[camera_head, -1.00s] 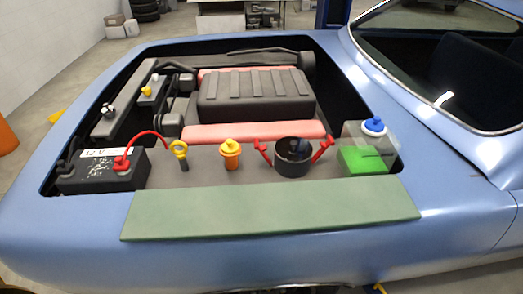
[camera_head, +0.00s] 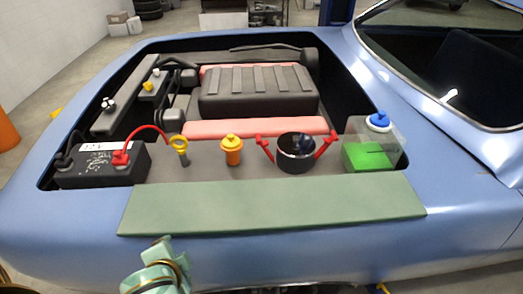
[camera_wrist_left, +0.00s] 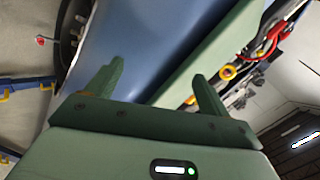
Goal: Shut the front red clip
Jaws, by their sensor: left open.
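A round black housing (camera_head: 296,158) stands in the engine bay in the head view. Two red clips flank it: the left clip (camera_head: 264,147) and the right clip (camera_head: 327,144). Both lean outward, with their upper ends away from the housing. My left arm shows as a teal part at the bottom left of the head view, in front of the green mat and well left of and nearer than the clips. In the left wrist view my left gripper (camera_wrist_left: 155,88) has its two fingers wide apart with nothing between them. My right gripper is not in view.
A green mat (camera_head: 270,208) covers the near fender. A battery (camera_head: 100,166) with a red cable, a yellow ring dipstick (camera_head: 179,145), an orange cap (camera_head: 231,149) and a blue-capped reservoir (camera_head: 372,150) stand along the near side. The large engine cover (camera_head: 258,92) is behind.

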